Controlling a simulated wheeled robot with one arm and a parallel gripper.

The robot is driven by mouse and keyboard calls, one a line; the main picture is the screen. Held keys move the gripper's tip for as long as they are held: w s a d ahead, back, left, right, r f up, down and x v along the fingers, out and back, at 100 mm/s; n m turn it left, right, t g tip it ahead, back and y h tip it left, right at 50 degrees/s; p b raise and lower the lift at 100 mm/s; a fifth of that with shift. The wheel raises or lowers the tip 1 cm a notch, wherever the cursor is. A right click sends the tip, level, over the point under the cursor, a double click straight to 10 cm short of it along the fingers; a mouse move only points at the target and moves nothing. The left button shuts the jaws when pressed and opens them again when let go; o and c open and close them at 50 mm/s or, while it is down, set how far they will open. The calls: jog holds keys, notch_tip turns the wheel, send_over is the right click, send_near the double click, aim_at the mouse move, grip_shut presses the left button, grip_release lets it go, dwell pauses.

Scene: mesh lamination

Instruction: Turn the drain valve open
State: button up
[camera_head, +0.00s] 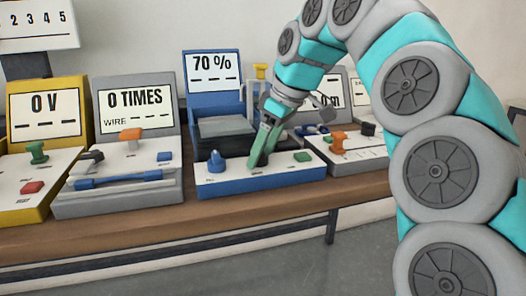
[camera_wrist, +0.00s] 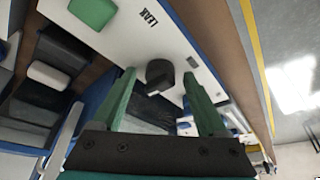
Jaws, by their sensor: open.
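A black knob with a short side lever (camera_wrist: 160,74), which looks like the drain valve, stands on the white top of the blue 70 % station (camera_head: 262,185). In the wrist view it lies between the tips of my open gripper (camera_wrist: 158,78); I cannot tell whether either finger touches it. In the head view my gripper (camera_head: 257,163) reaches down to the middle of the panel, and its green fingers largely hide the knob. A label reading LEAK is printed on the panel near the knob in the wrist view.
The panel also carries a blue knob (camera_head: 216,161) at left and a green button (camera_head: 302,156) at right. The grey 0 TIMES station (camera_head: 120,205) and yellow 0 V station (camera_head: 20,213) stand to the left. Another station (camera_head: 345,165) stands close on the right.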

grip_shut()
dwell(0.5)
jog(key=m+t+h+b, duration=0.1)
jog(key=m, duration=0.3)
jog(key=shift+s+m, duration=0.15)
jog(key=shift+m, duration=0.25)
jog(key=m, duration=0.2)
jog(key=m+t+h, duration=0.1)
jog(key=shift+a+m+h, duration=0.2)
jog(key=shift+m+h, duration=0.1)
jog(key=shift+m, duration=0.1)
jog(key=m+h, duration=0.1)
jog(key=m, duration=0.3)
jog(key=shift+a+h, duration=0.2)
jog(key=shift+h, duration=0.2)
jog(key=shift+a+m+h+p, duration=0.15)
jog(key=shift+m+h+p, duration=0.4)
jog(key=shift+m, duration=1.55)
